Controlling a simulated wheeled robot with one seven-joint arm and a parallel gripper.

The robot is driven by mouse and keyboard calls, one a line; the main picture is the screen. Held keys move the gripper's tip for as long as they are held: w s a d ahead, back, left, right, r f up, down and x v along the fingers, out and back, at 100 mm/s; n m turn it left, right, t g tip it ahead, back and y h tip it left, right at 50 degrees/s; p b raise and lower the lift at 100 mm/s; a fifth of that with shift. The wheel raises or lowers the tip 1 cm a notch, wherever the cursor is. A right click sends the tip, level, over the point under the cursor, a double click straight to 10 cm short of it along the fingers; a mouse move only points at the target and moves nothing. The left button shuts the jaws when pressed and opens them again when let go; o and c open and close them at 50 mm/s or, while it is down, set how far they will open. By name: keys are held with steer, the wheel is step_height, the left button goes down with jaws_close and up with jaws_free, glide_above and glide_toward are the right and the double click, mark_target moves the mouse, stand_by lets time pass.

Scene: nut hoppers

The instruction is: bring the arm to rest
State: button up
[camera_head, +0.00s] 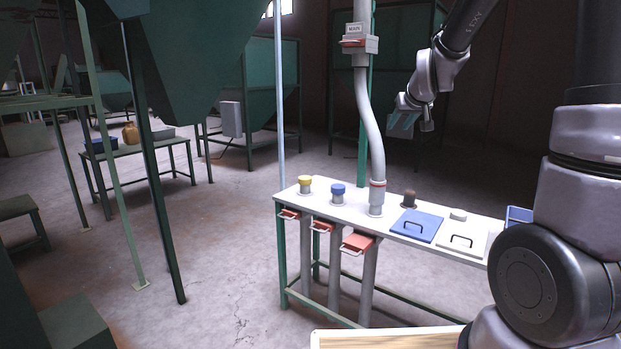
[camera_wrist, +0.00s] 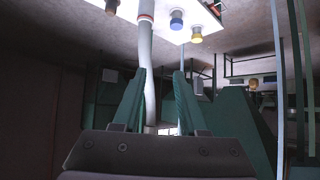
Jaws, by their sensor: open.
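My gripper (camera_head: 405,122) is raised above and behind the white table (camera_head: 262,0) in the head view, right of the grey hose.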

steer(key=s+r+m+g, duration=0.1)
steer(key=s+r+m, duration=0.1)
steer(key=s, duration=1.3)
steer(key=s+r+m+g+y, duration=0.1)
steer(key=s+r, duration=0.3)
steer(key=s, duration=1.1)
steer(key=shift+s+r+m+g, duration=0.35)
steer(key=shift+m+g, duration=0.25)
steer(key=shift+m, duration=0.2)
